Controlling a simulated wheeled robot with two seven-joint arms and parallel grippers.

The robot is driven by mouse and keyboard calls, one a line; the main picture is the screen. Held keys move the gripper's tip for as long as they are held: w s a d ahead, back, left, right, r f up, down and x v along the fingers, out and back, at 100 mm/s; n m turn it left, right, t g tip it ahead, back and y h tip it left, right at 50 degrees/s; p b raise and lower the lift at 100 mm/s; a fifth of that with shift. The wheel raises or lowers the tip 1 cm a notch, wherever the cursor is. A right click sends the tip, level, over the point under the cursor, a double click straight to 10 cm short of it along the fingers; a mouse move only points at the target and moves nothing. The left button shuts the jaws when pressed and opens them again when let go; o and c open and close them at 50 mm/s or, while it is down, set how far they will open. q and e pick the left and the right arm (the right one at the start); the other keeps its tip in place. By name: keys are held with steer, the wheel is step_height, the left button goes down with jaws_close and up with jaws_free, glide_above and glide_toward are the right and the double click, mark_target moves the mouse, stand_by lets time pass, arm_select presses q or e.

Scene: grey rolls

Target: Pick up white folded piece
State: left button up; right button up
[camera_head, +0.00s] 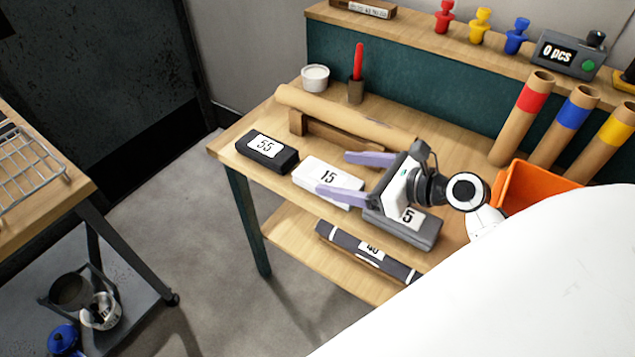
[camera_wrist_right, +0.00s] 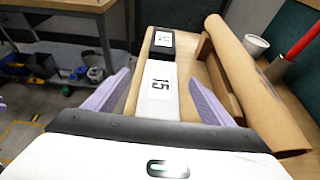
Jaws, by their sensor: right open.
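The white folded piece (camera_head: 318,174), labelled 15, lies on the wooden table between a black piece and a grey piece. My right gripper (camera_head: 344,174) is open and empty, with its two lilac fingers reaching left over the white piece's right end. In the right wrist view, the white piece (camera_wrist_right: 158,92) shows ahead, between the fingers (camera_wrist_right: 160,88) of the right gripper. I cannot tell whether the fingers touch it. My left gripper is not in view.
A black piece labelled 55 (camera_head: 266,151) lies left of the white one, and a grey piece (camera_head: 412,230) lies right, under my gripper. A brown roll (camera_head: 330,112) on a wooden holder lies behind. An orange bin (camera_head: 535,188) stands at right. A dark roll (camera_head: 362,252) lies on the lower shelf.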

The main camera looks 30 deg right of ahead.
mark_target(310, 168)
steer(key=x, duration=0.8)
steer(key=shift+d+f+b, duration=0.15)
steer(key=shift+b, duration=0.15)
steer(key=c, duration=1.3)
